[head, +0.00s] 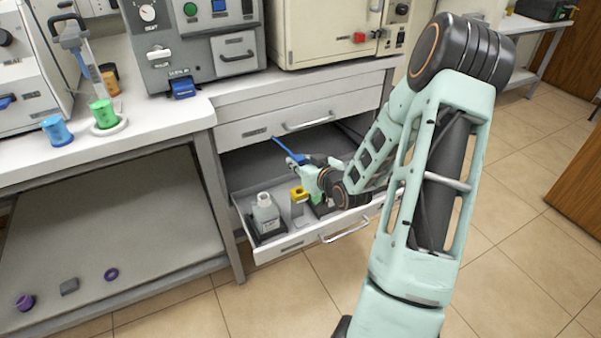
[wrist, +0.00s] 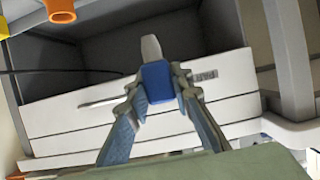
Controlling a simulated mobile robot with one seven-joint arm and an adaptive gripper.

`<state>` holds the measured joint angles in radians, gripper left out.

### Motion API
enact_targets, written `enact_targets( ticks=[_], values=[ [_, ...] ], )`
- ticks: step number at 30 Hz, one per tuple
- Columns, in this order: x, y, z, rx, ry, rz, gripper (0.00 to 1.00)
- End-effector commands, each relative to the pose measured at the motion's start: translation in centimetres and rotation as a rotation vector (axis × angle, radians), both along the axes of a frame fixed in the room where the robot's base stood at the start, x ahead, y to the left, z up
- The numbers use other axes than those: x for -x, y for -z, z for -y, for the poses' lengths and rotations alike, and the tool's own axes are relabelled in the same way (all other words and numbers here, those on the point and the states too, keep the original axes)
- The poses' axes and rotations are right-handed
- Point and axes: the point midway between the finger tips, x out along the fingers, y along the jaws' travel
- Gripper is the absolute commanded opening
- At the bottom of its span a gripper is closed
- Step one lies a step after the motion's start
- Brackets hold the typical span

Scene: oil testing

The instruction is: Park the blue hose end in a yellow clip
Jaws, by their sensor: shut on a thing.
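My gripper (head: 298,161) is above the open lower drawer in the head view. In the wrist view my gripper (wrist: 159,92) has its two fingers closed on both sides of a blue block with a pale tip, the blue hose end (wrist: 157,79). In the head view a slim blue piece (head: 284,147) sticks out up and left from my gripper. A yellow clip-like piece (head: 299,192) stands on a grey holder in the drawer, below and apart from the gripper. Whether a hose trails from the blue end is hidden.
The open drawer (head: 292,243) also holds a white bottle (head: 265,214) and a green item (head: 317,199) partly behind my arm. A closed drawer (head: 290,120) is above. Blue (head: 57,131) and green (head: 104,114) cups stand on the bench.

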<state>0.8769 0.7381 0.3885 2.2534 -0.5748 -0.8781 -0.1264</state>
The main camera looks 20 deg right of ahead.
Motion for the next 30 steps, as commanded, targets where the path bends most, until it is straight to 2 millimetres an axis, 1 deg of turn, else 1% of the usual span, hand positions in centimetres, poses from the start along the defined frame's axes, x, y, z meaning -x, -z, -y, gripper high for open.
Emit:
enact_targets(
  ticks=[5, 10, 24, 30],
  values=[
    [-0.5, 0.1, 0.0, -0.001, 0.000, 0.000, 0.00],
    [-0.5, 0.8, 0.1, -0.002, 0.001, 0.000, 0.00],
    [-0.4, 5.0, 0.1, -0.002, 0.002, 0.001, 0.00],
    [-0.4, 5.8, 0.1, -0.001, 0.001, 0.001, 0.00]
  ],
)
